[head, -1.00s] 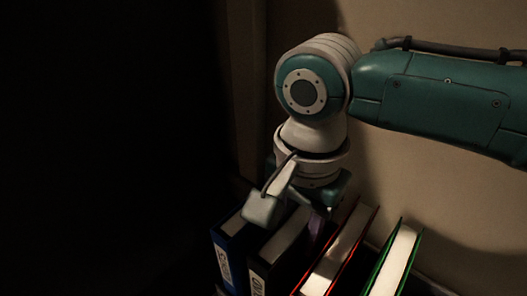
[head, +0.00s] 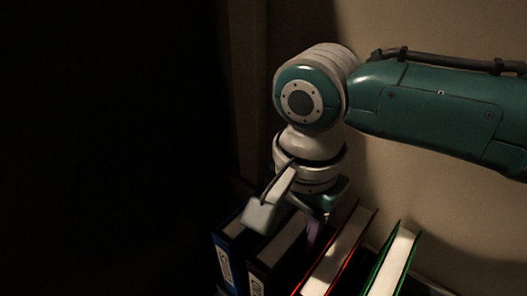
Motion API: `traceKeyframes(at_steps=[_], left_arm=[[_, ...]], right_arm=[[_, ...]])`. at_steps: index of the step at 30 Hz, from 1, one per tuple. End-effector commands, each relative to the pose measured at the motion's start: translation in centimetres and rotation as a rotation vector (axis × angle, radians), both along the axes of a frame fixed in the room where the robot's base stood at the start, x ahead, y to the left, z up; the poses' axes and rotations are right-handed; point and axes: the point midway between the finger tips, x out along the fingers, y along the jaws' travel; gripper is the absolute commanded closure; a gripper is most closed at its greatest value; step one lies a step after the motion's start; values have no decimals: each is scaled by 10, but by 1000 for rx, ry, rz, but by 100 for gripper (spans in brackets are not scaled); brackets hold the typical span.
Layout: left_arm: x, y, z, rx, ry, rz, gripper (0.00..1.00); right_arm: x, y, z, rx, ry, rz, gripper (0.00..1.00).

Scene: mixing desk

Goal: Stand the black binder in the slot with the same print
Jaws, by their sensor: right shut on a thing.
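The black binder (head: 258,272) stands upright between a blue binder and a red-edged one, its white page block facing up. A pale label with dark print shows at the foot of its spine, cut by the bottom edge and too small to read. My right gripper (head: 300,232) points down over the binder and is shut on it. The wrist housing hides the fingertips and the binder's far end. The slots and their prints are hidden below the binders. My left gripper is not in view.
The blue binder (head: 226,257) stands close on the left. The red-edged binder (head: 338,252) and the green-edged binder (head: 393,262) stand leaning on the right, with gaps between them. A wall rises behind. The left side is dark.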

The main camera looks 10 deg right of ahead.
Motion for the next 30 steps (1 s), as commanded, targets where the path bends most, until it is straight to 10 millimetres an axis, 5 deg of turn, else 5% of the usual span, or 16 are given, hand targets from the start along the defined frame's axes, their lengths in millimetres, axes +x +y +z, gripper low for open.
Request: traceKeyframes(at_steps=[30], left_arm=[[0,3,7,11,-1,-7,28]], right_arm=[[1,0,0,1,-2,0,100]])
